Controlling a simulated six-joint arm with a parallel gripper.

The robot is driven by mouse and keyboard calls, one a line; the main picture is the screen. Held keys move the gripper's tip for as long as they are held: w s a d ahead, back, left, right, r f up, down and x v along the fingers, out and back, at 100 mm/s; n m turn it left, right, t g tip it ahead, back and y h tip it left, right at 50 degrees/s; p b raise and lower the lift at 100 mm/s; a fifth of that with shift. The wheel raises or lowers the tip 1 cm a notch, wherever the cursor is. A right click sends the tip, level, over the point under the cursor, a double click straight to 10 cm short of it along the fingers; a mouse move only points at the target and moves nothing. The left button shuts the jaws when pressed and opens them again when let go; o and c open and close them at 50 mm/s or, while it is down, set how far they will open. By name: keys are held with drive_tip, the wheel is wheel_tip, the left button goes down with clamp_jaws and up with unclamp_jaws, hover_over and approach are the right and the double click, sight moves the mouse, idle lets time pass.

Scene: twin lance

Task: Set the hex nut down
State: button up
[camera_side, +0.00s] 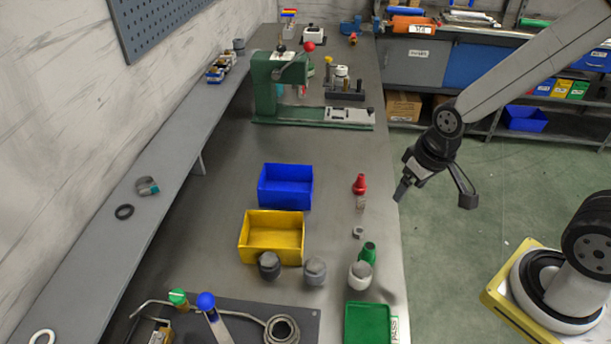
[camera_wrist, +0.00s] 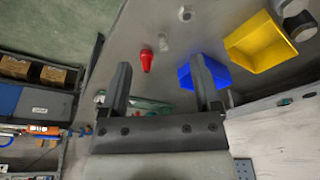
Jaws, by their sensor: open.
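A small grey hex nut (camera_side: 358,232) lies on the grey bench top, near the right edge and in front of the red cone-shaped piece. It also shows at the top of the wrist view (camera_wrist: 185,13). My gripper (camera_side: 434,196) is open with its fingers spread wide, up and to the right of the nut, around the bench's right edge. In the wrist view, nothing is between the fingers of my gripper (camera_wrist: 160,63), and the nut is apart from them.
A red cone-shaped piece (camera_side: 360,184) and a small pale block (camera_side: 361,203) stand behind the nut. A green piece (camera_side: 368,253), grey-capped jars (camera_side: 315,270) and a green tray (camera_side: 368,309) are in front. Blue (camera_side: 285,205) and yellow bins (camera_side: 271,250) stand left.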

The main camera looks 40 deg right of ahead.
drive_tip(key=f+m, duration=0.1)
drive_tip(key=m, duration=0.1)
drive_tip(key=m+g+y, duration=0.2)
drive_tip(key=m+y, duration=0.3)
drive_tip(key=m, duration=1.2)
approach(360, 230)
drive_tip(key=shift+a+f, duration=0.25)
drive_tip(key=shift+a, duration=0.15)
drive_tip(key=shift+w+a+f+h, duration=0.15)
drive_tip(key=shift+a+f, duration=0.1)
drive_tip(key=shift+f, duration=0.35)
drive_tip(key=shift+a+f+h, duration=0.15)
drive_tip(key=shift+a+f, duration=0.1)
drive_tip(key=shift+f, duration=0.35)
drive_tip(key=shift+f, duration=0.15)
drive_tip(key=shift+x, duration=2.5)
clamp_jaws()
